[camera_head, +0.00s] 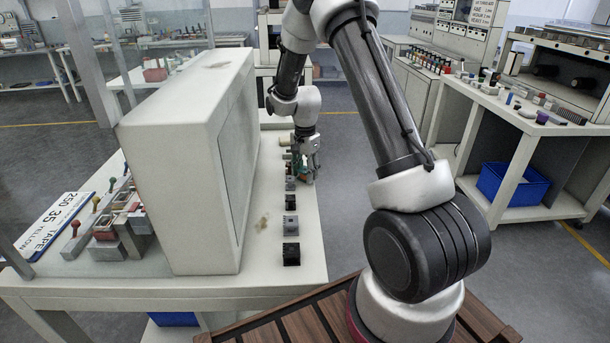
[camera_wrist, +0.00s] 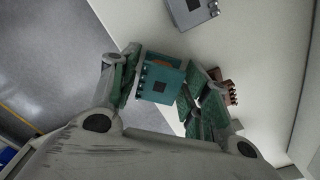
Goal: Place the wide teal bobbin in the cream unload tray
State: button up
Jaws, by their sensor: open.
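A teal block with a dark square on its face and pins along one side, which looks like the wide teal bobbin (camera_wrist: 163,80), is in the middle of the wrist view. My gripper (camera_wrist: 158,96) is open, with one finger on each side of the teal block. I cannot tell whether the fingers touch it. In the head view my gripper (camera_head: 304,170) is low over the bench, at the far end of a row of small parts. The teal block is hardly visible there. I cannot make out a cream unload tray in either view.
A large cream cabinet (camera_head: 190,170) stands on the bench just left of the row. Black and grey blocks (camera_head: 291,254) line the bench's right side toward me. A grey block (camera_wrist: 192,12) and a brown part (camera_wrist: 230,92) lie near my gripper.

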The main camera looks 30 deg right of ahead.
jog(key=shift+c, duration=0.4)
jog(key=c, duration=0.8)
